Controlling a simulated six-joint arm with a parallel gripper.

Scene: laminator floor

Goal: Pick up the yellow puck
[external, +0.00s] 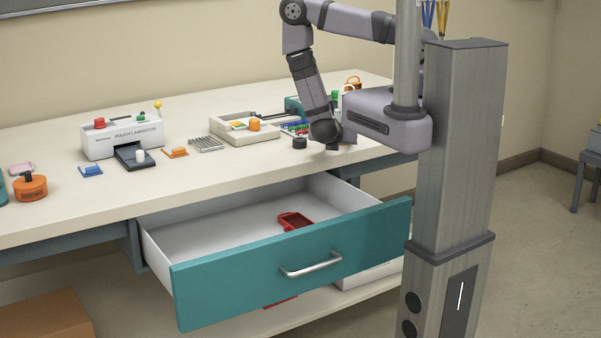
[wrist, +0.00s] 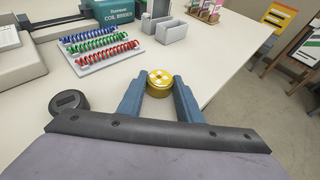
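The yellow puck (wrist: 160,80) is a short round disc with dark marks on its top, near the table's edge in the wrist view. My gripper (wrist: 161,88) has its two blue-grey fingers spread, one on each side of the puck at the tips. No clear contact on both sides shows, so the gripper looks open around it. In the external view my gripper (external: 337,143) is low over the right part of the table and mostly hides the puck.
A black puck (wrist: 68,102) lies left of my gripper. A tray of coloured coils (wrist: 101,52), a teal coil binder box (wrist: 119,12) and grey bins (wrist: 171,31) stand beyond. An open teal drawer (external: 230,275) juts out below the table. The table edge is close on the right.

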